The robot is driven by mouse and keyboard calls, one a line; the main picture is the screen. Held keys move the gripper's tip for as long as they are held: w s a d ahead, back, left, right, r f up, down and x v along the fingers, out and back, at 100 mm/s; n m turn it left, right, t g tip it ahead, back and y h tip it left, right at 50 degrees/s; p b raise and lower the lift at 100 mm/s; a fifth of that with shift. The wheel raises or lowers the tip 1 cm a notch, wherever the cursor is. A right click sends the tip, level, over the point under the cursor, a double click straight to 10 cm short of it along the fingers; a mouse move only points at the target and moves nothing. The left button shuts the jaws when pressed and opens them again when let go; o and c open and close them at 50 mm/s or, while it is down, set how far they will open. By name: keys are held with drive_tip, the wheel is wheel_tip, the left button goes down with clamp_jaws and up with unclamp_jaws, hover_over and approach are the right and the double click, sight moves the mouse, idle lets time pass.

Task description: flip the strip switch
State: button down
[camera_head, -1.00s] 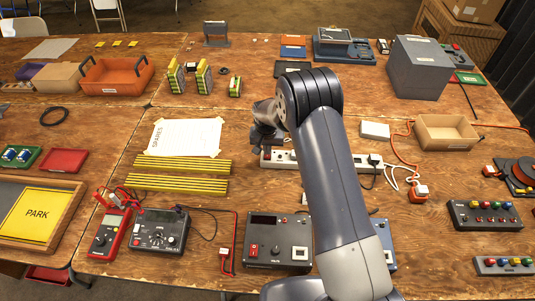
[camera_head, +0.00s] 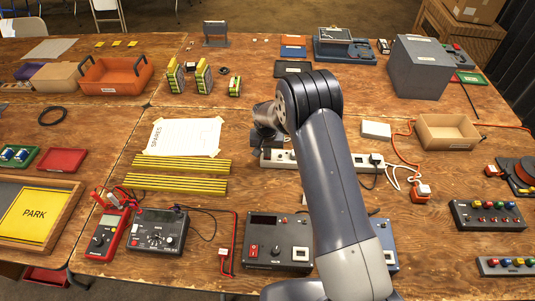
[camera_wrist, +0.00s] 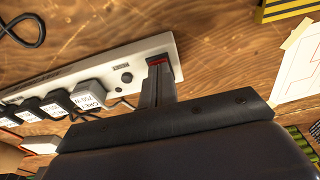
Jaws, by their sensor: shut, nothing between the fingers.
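The white power strip (camera_head: 362,160) lies on the wooden table, partly hidden behind my arm in the head view. In the wrist view the strip (camera_wrist: 102,75) runs diagonally from lower left to top middle. Its red strip switch (camera_wrist: 157,61) sits in a dark recess near the strip's upper right end. My gripper (camera_wrist: 158,68) is shut and empty, with its fingertips at the switch, covering most of it. I cannot tell whether they press on it, nor which way the switch is tilted. In the head view the fingertips are hard to make out.
A taped paper sheet (camera_head: 184,137) and yellow-black bars (camera_head: 180,174) lie to the left. A red-switch control box (camera_head: 277,243) stands in front. An open cardboard tray (camera_head: 447,143) lies to the right.

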wheel_tip(320, 180, up, 7)
drive_tip(key=p, duration=0.2)
idle(0.6)
drive_tip(key=shift+f, duration=0.1)
wheel_tip(320, 180, down, 7)
drive_tip(key=shift+r+b, duration=0.1)
drive_tip(key=shift+b, duration=0.9)
drive_tip(key=shift+r, duration=0.15)
